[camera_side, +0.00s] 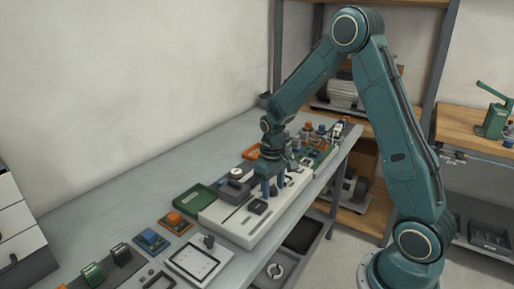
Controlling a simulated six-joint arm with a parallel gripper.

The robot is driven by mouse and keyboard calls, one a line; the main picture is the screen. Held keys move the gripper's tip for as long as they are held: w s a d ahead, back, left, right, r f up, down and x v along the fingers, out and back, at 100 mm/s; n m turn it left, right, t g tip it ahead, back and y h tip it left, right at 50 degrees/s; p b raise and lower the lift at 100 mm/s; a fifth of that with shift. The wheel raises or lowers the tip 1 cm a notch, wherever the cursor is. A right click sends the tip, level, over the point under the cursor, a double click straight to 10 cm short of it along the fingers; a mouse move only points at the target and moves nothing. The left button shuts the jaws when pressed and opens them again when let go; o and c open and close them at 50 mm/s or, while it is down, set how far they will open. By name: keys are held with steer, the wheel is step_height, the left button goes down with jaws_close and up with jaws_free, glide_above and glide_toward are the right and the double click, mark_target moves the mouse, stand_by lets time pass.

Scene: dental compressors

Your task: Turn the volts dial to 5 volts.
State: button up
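My gripper (273,187) points down over the right part of a long light-grey panel unit (233,226) on the bench. Its two bluish fingers stand apart with a gap between them. I cannot tell whether they touch anything or whether a small part is between them. A round white-faced part (236,172) stands at the back of the panel unit, left of my gripper. A small dark square part (259,207) lies on the panel in front of my gripper. The volts dial cannot be made out for sure, and its markings and setting are not readable.
A green tray (193,199) lies left of the panel unit. A white framed panel (197,261) and small orange and blue blocks (151,240) sit nearer the front. Crowded coloured parts (318,141) stand at the far end. The bench's back left (130,190) is clear.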

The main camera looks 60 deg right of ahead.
mark_target(271, 190)
steer(key=shift+r, duration=0.2)
step_height(271, 190, up, 14)
steer(key=shift+a+f, duration=0.25)
steer(key=shift+a, duration=0.15)
stand_by(0.4)
stand_by(0.3)
steer(key=s+a+r+n+t, duration=0.1)
steer(key=s+a+r+t, duration=0.2)
steer(key=s+a, duration=0.3)
steer(key=s+a+r+n+t, duration=0.1)
steer(key=s+a+r, duration=0.3)
steer(key=s, duration=1)
steer(key=shift+s+a+r+t+y, duration=0.2)
steer(key=shift+a+r+t+y, duration=0.1)
steer(key=shift+a+t, duration=0.65)
